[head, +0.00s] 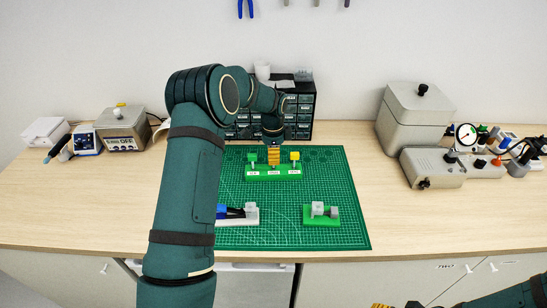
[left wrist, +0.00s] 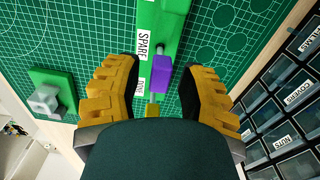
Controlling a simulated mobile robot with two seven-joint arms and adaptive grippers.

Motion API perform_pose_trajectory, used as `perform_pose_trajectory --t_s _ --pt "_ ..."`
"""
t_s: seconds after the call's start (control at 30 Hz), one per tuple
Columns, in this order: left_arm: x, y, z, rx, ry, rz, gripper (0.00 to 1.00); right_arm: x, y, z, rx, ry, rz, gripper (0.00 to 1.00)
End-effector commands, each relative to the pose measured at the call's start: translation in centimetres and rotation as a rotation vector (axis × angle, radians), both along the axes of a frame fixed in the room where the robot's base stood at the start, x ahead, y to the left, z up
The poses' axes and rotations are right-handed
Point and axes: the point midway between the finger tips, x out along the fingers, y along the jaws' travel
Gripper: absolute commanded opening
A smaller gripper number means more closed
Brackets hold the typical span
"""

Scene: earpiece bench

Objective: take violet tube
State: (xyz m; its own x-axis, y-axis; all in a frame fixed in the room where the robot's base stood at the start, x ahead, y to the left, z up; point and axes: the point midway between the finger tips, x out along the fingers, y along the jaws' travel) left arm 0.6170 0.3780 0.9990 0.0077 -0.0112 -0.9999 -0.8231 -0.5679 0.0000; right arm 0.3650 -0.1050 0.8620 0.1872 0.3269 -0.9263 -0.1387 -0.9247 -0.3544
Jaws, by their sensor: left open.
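The violet tube (left wrist: 161,75) shows in the left wrist view, on the green rack (left wrist: 157,25) near its SPARE label. In the head view it is hidden behind my left gripper (head: 274,157). That gripper is open, with its yellow fingers (left wrist: 156,92) apart on either side of the violet tube and a gap to each. In the head view the rack (head: 272,173) also holds a green tube (head: 252,157) at left and a yellow tube (head: 295,156) at right. My right gripper (head: 395,305) shows only in part at the bottom edge.
The rack stands on a green cutting mat (head: 330,185). A green base with grey blocks (head: 320,214) is at the front right, and a white holder (head: 240,214) partly behind my arm. A drawer cabinet (head: 300,125) stands behind the rack. Grey boxes (head: 415,120) stand at right.

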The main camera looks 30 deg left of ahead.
Motion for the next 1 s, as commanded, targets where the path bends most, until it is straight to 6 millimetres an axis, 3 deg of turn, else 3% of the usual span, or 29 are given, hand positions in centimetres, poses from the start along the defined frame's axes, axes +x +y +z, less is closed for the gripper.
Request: perform_pose_trajectory --t_s 0.03,0.2,0.27,1.0 --pt "0.00 0.00 0.02 0.000 0.000 0.000 0.37 0.00 0.00 0.01 0.000 0.000 0.000 0.47" --pt "0.01 0.01 0.02 0.000 0.000 0.000 0.07 -0.01 0.00 0.01 0.000 0.000 0.000 0.47" --pt "0.00 0.00 0.01 0.000 0.000 0.000 0.00 -0.01 0.00 0.01 0.000 0.000 0.000 0.47" --pt "-0.02 0.00 0.69 -0.001 0.001 0.000 0.00 -0.02 0.00 0.46 0.000 0.000 0.000 0.47"
